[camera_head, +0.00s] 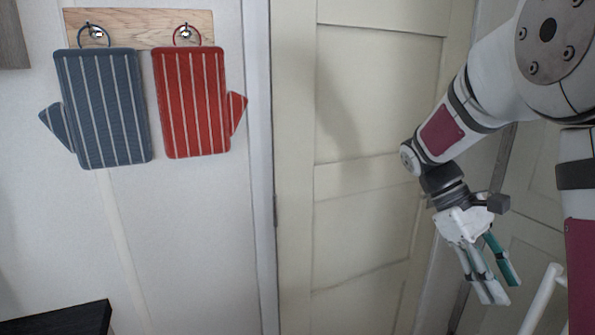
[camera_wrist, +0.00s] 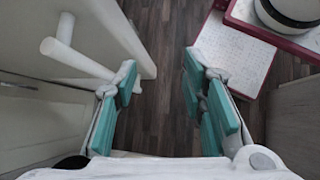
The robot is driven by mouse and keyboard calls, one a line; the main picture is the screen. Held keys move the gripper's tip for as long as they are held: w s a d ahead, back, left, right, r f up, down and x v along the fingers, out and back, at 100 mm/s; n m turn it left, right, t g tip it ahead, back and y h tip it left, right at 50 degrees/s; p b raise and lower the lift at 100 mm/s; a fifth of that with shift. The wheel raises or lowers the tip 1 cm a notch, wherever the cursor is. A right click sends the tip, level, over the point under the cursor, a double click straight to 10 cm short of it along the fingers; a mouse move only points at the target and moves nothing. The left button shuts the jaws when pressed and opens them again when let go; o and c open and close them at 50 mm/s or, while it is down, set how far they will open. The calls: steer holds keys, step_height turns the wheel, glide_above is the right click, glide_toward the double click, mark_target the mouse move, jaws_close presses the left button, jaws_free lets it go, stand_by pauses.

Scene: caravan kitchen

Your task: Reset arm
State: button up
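My gripper (camera_head: 493,284) hangs pointing down at the right of the head view, in front of a cream panelled door (camera_head: 365,220). My arm reaches down to it from the upper right. In the wrist view my gripper (camera_wrist: 160,95) shows its teal finger pads wide apart. Only the dark wood floor (camera_wrist: 160,60) shows between them. It is open and empty.
A white rail-like handle (camera_head: 540,300) stands just right of my gripper; a white bar (camera_wrist: 75,55) shows left in the wrist view. A blue mitt (camera_head: 103,108) and a red mitt (camera_head: 191,102) hang on a wooden rack (camera_head: 140,22). A dark surface (camera_head: 60,320) is lower left.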

steer(key=s+a+r+m+t+y+p, duration=0.2)
steer(key=s+a+r+t, duration=0.2)
steer(key=s+a, duration=0.3)
steer(key=s+a+r+m+t+y+p, duration=0.2)
steer(key=s+a+r+t+y, duration=0.1)
steer(key=s+a+t, duration=0.4)
steer(key=s, duration=0.3)
steer(key=shift+r+m, duration=0.35)
steer(key=shift+m, duration=0.05)
steer(key=shift+s+d, duration=0.1)
steer(key=shift+c, duration=0.6)
